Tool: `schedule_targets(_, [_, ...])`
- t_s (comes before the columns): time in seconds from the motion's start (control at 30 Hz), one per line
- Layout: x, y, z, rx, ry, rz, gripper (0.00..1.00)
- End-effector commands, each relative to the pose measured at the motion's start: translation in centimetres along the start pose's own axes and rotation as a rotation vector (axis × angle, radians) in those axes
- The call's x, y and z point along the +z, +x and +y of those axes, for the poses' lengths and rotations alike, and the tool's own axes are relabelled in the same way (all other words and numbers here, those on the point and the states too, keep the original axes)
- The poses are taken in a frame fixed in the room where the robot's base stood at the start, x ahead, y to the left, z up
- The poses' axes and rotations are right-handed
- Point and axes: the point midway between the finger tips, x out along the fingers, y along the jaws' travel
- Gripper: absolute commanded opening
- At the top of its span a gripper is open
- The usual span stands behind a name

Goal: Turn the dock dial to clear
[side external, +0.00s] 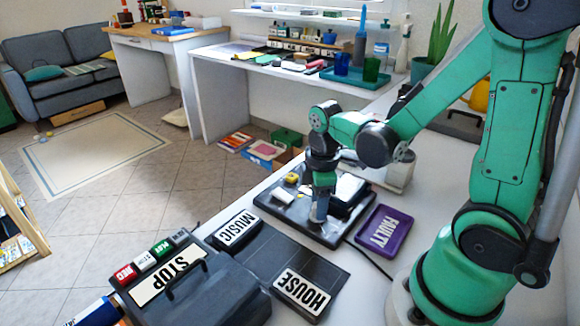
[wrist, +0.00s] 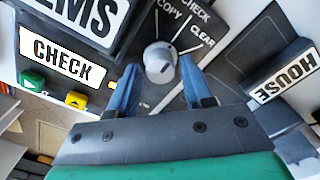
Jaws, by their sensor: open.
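The dock dial (wrist: 160,62) is a round pale grey knob on a dark plate in the wrist view. Words printed around it read COPY, CHECK and CLEAR (wrist: 202,35), with CLEAR at its upper right. I cannot tell for sure which word the knob points to. My gripper (wrist: 159,66) is open, with one blue finger on each side of the knob; contact is not clear. In the side view my gripper (side external: 319,207) points down over the dark dock (side external: 290,215) and hides the dial.
A CHECK label (wrist: 62,60), a green button (wrist: 32,80) and a yellow button (wrist: 76,99) lie left of the dial. A purple FAULTY tray (side external: 384,231) is right of the dock. The STOP (side external: 168,278), MUSIC (side external: 237,230) and HOUSE (side external: 302,289) pieces are in front.

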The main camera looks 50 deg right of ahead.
Motion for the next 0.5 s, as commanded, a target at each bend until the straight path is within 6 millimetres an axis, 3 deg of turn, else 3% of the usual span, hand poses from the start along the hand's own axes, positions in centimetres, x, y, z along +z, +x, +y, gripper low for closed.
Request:
schedule_targets(0.2, [0.01,1.13,-0.04,0.001,0.000,0.000,0.45])
schedule_targets(0.5, [0.02,1.23,-0.06,0.001,0.001,0.000,0.42])
